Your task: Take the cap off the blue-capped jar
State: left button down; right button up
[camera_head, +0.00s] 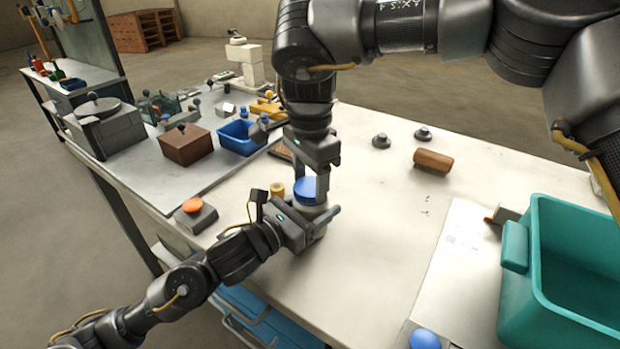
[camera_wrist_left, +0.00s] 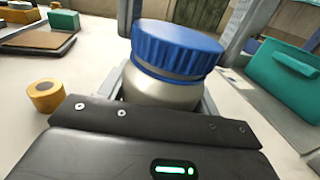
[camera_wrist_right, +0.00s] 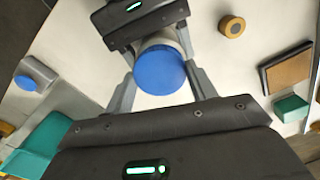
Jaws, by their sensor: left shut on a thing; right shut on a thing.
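The jar has a silver-grey body (camera_wrist_left: 160,92) and a ribbed blue cap (camera_wrist_left: 178,45); it stands upright near the front of the pale table. My left gripper (camera_head: 312,213) comes in low from the left and is shut on the jar body. My right gripper (camera_head: 308,180) points down from above and is shut on the cap, one finger on each side, as the right wrist view shows with the cap (camera_wrist_right: 160,70). The cap sits on top of the body with a grey band below it. The fingers partly hide the jar in the head view.
A teal bin (camera_head: 515,305) stands at the right. A brown cylinder (camera_head: 433,160) and two small grey knobbed pieces lie behind. A yellow roll (camera_head: 277,188) is close beside the jar. An orange-button box (camera_head: 197,216) and blue tray (camera_head: 238,138) are leftward.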

aim_at(310, 185)
pick_arm(q)
jog(key=shift+f, duration=0.3)
pick_arm(e)
jog(key=shift+r, duration=0.1)
jog(key=shift+r, duration=1)
jog(key=shift+r, duration=2)
pick_arm(q)
jog(key=c, duration=0.6)
grip_release()
jog(key=o, duration=0.3)
jog(key=shift+w+r, duration=0.1)
jog(key=shift+r, duration=0.05)
pick_arm(e)
jog(key=shift+w, duration=0.1)
pick_arm(q)
jog(key=shift+o, duration=0.2)
